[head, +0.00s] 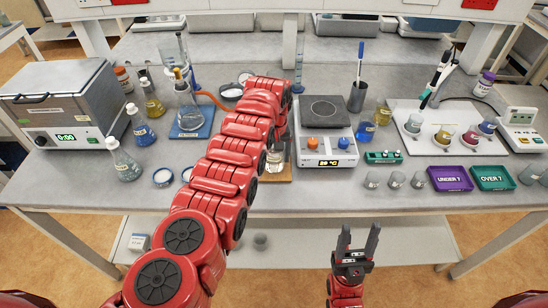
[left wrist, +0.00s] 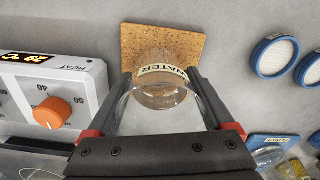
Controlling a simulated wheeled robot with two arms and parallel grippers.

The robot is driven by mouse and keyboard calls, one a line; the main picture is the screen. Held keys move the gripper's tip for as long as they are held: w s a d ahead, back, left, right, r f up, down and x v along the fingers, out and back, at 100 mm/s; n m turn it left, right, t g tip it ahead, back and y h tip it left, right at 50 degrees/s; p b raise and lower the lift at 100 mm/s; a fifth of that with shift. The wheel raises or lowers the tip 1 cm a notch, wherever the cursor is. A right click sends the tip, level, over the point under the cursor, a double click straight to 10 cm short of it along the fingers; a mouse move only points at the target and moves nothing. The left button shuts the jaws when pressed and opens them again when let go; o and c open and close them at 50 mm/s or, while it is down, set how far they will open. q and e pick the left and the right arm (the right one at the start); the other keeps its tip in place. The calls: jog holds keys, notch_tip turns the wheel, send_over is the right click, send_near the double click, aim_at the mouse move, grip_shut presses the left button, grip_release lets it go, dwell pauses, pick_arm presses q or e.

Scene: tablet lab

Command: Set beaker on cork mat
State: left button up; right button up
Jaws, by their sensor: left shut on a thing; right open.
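The glass beaker with a WATER label (left wrist: 160,94) is between the fingers of my left gripper (left wrist: 158,80), which is shut on it. In the left wrist view the beaker's base overlaps the square cork mat (left wrist: 185,40). I cannot tell whether it touches the mat. In the head view the beaker (head: 276,163) shows low beside my red left arm, over the cork mat (head: 284,176), and the arm hides much of both. My right gripper (head: 358,238) is open and empty, in front of the table's front edge.
A hotplate (head: 325,145) reading 29 °C stands just right of the mat. Small beakers (head: 397,180) and a purple tray (head: 449,179) stand at the right front.

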pick_arm(q)
jog(key=shift+f, duration=0.15)
jog(key=shift+f, duration=0.15)
jog(key=o, duration=1.4)
jog(key=shift+c, duration=0.2)
jog(key=shift+r, duration=0.95)
notch_tip(320, 180, up, 10)
jog(key=b, duration=0.1)
jog(key=shift+r, duration=0.25)
